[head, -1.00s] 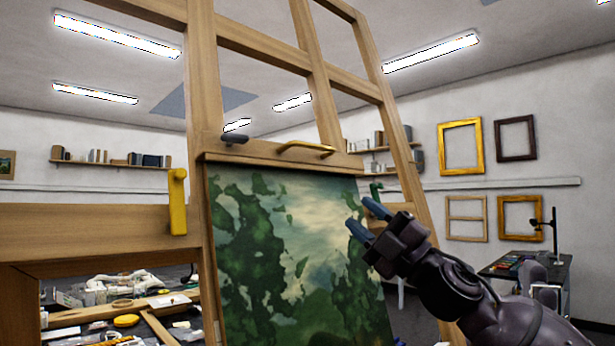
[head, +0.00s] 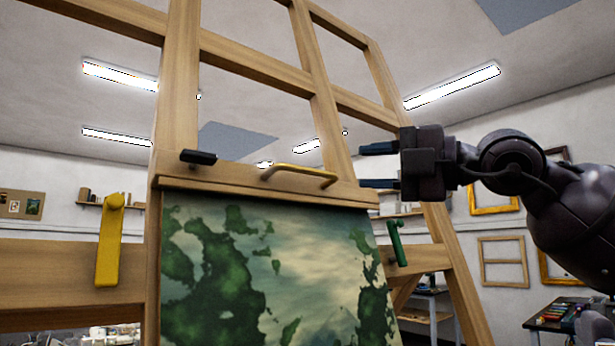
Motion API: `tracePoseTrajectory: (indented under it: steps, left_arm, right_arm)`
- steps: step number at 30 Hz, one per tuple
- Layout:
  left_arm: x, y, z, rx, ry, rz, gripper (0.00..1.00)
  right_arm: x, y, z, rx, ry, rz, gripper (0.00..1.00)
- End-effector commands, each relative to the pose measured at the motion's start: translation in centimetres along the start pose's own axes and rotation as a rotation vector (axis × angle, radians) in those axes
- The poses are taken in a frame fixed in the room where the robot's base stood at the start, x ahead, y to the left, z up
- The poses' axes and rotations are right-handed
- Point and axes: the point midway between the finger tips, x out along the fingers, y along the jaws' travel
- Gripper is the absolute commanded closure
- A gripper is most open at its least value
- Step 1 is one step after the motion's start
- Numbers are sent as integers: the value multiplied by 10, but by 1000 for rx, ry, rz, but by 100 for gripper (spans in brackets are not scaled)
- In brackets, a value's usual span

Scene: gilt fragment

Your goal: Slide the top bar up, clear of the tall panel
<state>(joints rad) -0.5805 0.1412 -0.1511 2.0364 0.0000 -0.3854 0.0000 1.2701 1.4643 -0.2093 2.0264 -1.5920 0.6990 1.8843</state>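The top bar (head: 228,181) is a wooden rail across the easel, resting along the top edge of the tall panel (head: 290,275), a green and pale landscape painting. A brass handle (head: 300,172) and a dark knob (head: 198,157) are on the bar. My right gripper (head: 378,166) comes in from the right, its two dark fingers apart and pointing left. It is empty, right of the brass handle and apart from it in the picture. My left gripper is not in view.
A yellow lever (head: 108,240) is on the easel's left crosspiece, and a green lever (head: 397,243) is at the right. Wooden easel posts (head: 178,85) rise above the bar with open gaps between. A table (head: 560,318) with coloured items stands at the lower right.

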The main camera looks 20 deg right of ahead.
Motion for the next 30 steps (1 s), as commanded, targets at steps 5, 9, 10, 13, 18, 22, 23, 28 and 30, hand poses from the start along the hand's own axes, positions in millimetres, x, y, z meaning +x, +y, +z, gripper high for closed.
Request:
tracePoseTrajectory:
  steps: [5, 9, 10, 13, 18, 22, 23, 28, 30]
  left_arm:
    - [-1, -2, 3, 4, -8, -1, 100]
    - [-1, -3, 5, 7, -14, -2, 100]
    - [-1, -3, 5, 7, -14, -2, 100]
    - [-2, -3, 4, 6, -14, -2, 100]
    - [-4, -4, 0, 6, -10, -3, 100]
    - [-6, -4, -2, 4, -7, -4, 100]
    - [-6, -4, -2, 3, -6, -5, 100]
    - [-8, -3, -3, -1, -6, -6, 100]
    - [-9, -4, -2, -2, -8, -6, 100]
  right_arm:
    - [0, -3, 1, 118, -9, -22, 63]
    - [6, -2, 1, 137, -7, -19, 63]
    - [8, -2, 1, 137, -7, -18, 63]
    - [20, -1, 0, 136, -4, -18, 63]
    - [50, -1, 0, 135, -4, -17, 63]
    - [72, -1, 0, 136, -4, -17, 63]
    - [76, -2, 0, 135, -4, -17, 63]
    - [96, -3, 1, 135, -6, -18, 63]
    - [102, -4, 2, 136, -6, -19, 63]
